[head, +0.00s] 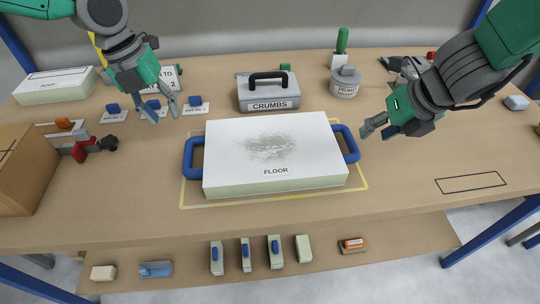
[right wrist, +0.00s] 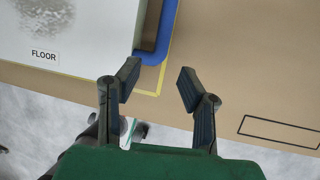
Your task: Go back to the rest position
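My left gripper (head: 160,113) hangs above the back left of the table, over small labelled cards and blue-handled pieces. Its fingers look spread, with nothing between them. My right gripper (head: 377,129) is above the table to the right of the white FLOOR panel (head: 270,135). In the right wrist view the right gripper (right wrist: 157,82) shows two fingers apart with nothing between them. The panel lies flat inside a yellow outline, with a blue handle on each side and a grey smudge on top. Its right handle (head: 347,143) is near the right gripper but apart from it.
A grey CRUMBS box (head: 268,94) and a round tin (head: 345,82) stand at the back. A cardboard box (head: 22,170) is at the left edge, beside a red clamp (head: 85,149). A black rectangle outline (head: 470,183) at right is empty. A lower shelf (head: 200,270) holds several small blocks.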

